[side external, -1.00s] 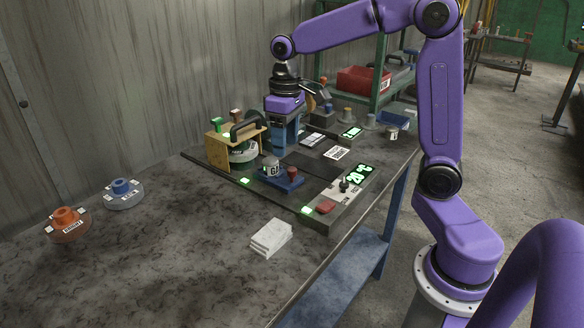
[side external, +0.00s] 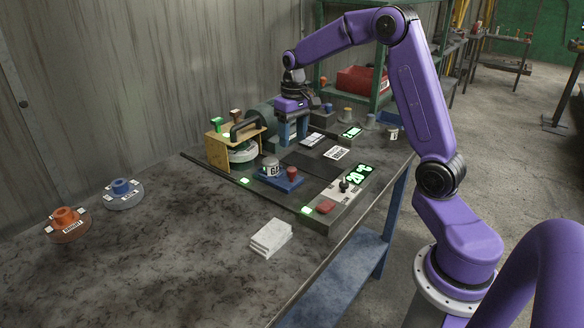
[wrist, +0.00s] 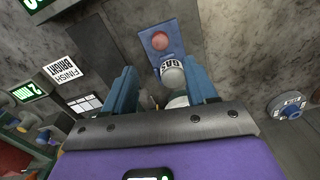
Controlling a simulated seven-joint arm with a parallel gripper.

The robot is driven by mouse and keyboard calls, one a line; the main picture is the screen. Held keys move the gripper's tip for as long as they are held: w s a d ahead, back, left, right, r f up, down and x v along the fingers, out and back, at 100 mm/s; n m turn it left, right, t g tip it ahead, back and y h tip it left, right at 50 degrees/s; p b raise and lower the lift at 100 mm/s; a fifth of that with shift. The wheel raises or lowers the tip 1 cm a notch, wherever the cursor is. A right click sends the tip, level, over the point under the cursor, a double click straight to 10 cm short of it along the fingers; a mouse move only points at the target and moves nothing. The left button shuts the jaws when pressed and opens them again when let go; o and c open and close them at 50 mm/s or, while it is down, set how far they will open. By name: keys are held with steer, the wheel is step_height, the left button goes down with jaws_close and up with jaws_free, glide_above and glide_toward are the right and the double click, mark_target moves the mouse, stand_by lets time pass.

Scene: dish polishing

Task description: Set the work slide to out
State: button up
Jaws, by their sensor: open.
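The work slide is a blue plate (side external: 288,184) on the dark machine bed, with a red knob (side external: 292,172) at its right end. A grey-white piece with black lettering (side external: 270,168) sits at its left end. In the wrist view the blue plate (wrist: 172,26), the red knob (wrist: 160,41) and the lettered piece (wrist: 172,72) lie ahead of my fingers. My gripper (side external: 293,138) is open and empty, above the bed behind the slide and apart from the knob. In the wrist view, my gripper (wrist: 160,72) has its fingers widely apart.
A tan frame (side external: 218,150) with a round white pad stands left of my gripper. A control panel with a red button (side external: 326,206) and green displays lies right of the slide. White cloths (side external: 271,238), an orange-knobbed disc (side external: 67,222) and a blue-knobbed disc (side external: 123,193) lie on the open bench.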

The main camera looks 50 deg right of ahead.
mark_target(292, 168)
steer(key=f, duration=1)
steer(key=shift+a+f, duration=0.2)
steer(key=shift+f, duration=0.15)
